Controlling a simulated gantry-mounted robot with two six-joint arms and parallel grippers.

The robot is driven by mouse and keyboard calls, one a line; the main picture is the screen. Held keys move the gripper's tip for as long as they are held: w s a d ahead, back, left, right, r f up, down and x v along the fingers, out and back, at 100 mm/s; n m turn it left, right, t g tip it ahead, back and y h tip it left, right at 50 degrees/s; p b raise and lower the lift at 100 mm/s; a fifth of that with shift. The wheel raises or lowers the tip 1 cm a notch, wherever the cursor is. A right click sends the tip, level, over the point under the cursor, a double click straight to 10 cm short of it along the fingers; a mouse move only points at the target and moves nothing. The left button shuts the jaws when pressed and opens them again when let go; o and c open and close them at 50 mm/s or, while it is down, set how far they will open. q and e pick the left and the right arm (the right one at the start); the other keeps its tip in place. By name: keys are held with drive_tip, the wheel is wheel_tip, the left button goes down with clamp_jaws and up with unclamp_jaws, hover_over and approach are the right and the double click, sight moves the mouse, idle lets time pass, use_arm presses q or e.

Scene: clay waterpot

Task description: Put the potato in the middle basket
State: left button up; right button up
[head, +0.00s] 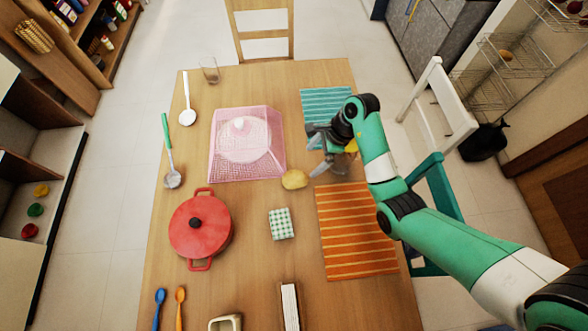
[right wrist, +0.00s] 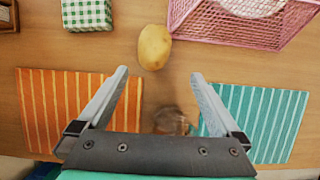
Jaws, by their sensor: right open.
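The potato (head: 294,179) is yellow-brown and lies on the wooden table, close to the lower right corner of a pink mesh food cover. It also shows in the right wrist view (right wrist: 155,46), just beyond and between the fingertips. My right gripper (head: 316,157) is open and empty, above the table to the upper right of the potato. Its two fingers (right wrist: 160,75) point toward the potato without touching it. A wire rack with stacked baskets stands at the upper right; its middle basket (head: 512,58) holds a small brown item. My left gripper is not in view.
The pink cover (head: 246,145), a red pot (head: 200,229), a checkered item (head: 281,223) and an orange striped mat (head: 357,232) surround the potato. A glass-like thing (right wrist: 170,122) shows between my fingers. A white chair (head: 436,98) stands between table and rack.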

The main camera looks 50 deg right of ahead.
sight(298, 176)
drive_tip(key=b+x, duration=0.1)
drive_tip(key=x, duration=0.2)
drive_tip(key=b+x, duration=0.1)
drive_tip(key=x, duration=0.2)
drive_tip(key=shift+s+a+b, duration=0.15)
drive_tip(key=shift+a+b, duration=0.1)
drive_tip(key=shift+b, duration=0.1)
drive_tip(key=shift+a+f, duration=0.2)
drive_tip(key=shift+f, duration=0.1)
drive_tip(key=b+x, duration=0.2)
drive_tip(key=x, duration=0.1)
drive_tip(key=b+x, duration=0.1)
drive_tip(key=x, duration=0.1)
drive_tip(key=shift+a, duration=0.3)
drive_tip(key=shift+c, duration=0.3)
